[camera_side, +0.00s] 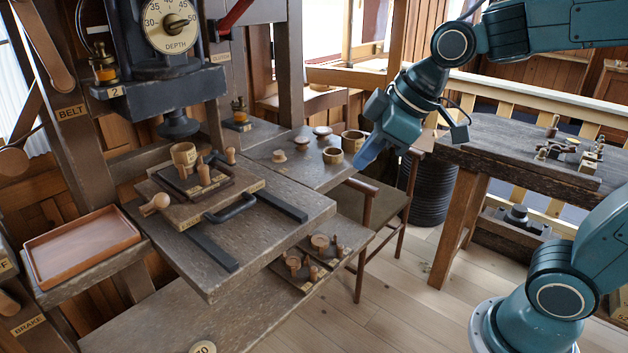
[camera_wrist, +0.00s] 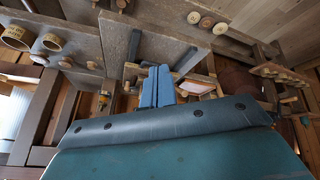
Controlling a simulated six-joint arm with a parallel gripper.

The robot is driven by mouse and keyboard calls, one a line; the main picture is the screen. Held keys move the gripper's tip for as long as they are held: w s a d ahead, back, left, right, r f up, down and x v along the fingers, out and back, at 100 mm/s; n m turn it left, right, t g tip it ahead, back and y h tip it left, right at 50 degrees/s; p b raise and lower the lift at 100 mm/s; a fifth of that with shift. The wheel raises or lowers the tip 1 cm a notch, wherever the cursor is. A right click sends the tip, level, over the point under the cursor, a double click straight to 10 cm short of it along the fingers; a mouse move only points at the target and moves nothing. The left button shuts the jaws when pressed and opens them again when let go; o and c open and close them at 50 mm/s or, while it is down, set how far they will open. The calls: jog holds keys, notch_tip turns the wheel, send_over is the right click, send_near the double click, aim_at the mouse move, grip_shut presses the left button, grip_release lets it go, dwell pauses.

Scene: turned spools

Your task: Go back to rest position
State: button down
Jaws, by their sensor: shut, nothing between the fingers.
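My gripper (camera_side: 372,150) hangs in the air in the side view, beside the right end of the back bench with the wooden cups. Its blue fingers are together and hold nothing. In the wrist view the gripper (camera_wrist: 156,88) also shows as two blue fingers side by side with no gap I can make out. No spool or other work piece touches it.
A board (camera_side: 203,187) with wooden pegs and a cup lies on the machine table. Two wooden cups (camera_side: 352,140) stand close to the gripper. An empty tray (camera_side: 82,247) is at left.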

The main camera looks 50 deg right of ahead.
jog(key=s+d+f+m, duration=0.1)
jog(key=s+d+m, duration=0.1)
jog(key=s, duration=0.4)
jog(key=s+d+f+m+h, duration=0.1)
jog(key=s+d+m, duration=0.1)
jog(key=s+m, duration=0.2)
jog(key=shift+s, duration=1.7)
